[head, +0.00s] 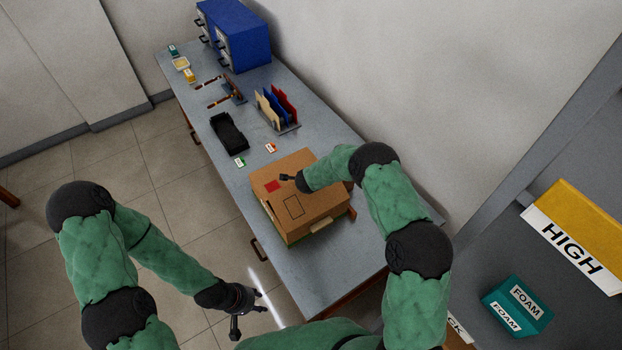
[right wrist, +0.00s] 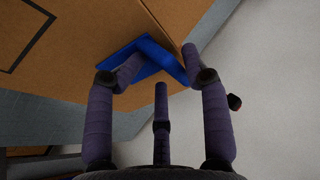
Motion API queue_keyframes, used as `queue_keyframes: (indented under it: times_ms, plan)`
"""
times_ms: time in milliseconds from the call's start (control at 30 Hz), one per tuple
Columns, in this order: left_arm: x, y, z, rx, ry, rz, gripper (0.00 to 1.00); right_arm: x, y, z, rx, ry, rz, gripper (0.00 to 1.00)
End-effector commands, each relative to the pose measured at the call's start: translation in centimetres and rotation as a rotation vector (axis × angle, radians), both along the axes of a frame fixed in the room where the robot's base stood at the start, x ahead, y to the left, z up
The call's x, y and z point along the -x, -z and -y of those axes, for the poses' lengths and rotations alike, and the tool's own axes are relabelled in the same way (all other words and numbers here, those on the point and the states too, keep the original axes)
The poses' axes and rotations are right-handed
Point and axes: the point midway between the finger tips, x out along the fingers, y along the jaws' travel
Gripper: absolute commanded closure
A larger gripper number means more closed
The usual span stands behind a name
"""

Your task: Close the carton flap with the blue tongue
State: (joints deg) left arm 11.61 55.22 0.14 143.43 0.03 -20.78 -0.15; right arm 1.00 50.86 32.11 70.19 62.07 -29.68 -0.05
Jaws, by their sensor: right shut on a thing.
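The brown carton (head: 310,210) stands on the grey bench in the head view. My right gripper (right wrist: 163,62) is shut on the blue tongue, one finger on each side. My left gripper (head: 261,300) is empty, open, off the bench's front edge.
Behind the carton are a black tray (head: 229,132), a rack of coloured folders (head: 277,110) and a blue drawer cabinet (head: 240,42). Small labelled cards lie near the carton. A shelf with a teal FOAM box (head: 517,306) is at right. The bench's near end is clear.

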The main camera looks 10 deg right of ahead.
Motion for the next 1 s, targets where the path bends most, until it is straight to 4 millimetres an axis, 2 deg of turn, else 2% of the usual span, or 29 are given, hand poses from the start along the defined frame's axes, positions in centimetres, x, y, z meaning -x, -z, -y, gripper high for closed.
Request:
queue_keyframes:
  times_ms: [267,300,567,1000]
  plan:
    - [0.0,0.0,0.0,0.0,0.0,0.0,0.6,0.0,0.1,0.0,-0.004,0.003,0.001,1.0]
    - [0.0,0.0,0.0,0.0,0.0,0.0,0.6,0.0,0.1,0.0,-0.004,0.003,0.001,0.6]
    - [0.0,-0.1,0.0,0.0,0.0,0.0,0.6,0.0,0.0,-0.1,-0.005,0.003,0.0,0.6]
    - [0.0,-2.0,0.0,0.0,0.0,0.0,0.6,0.3,-2.6,-1.0,-0.003,0.001,0.002,0.6]
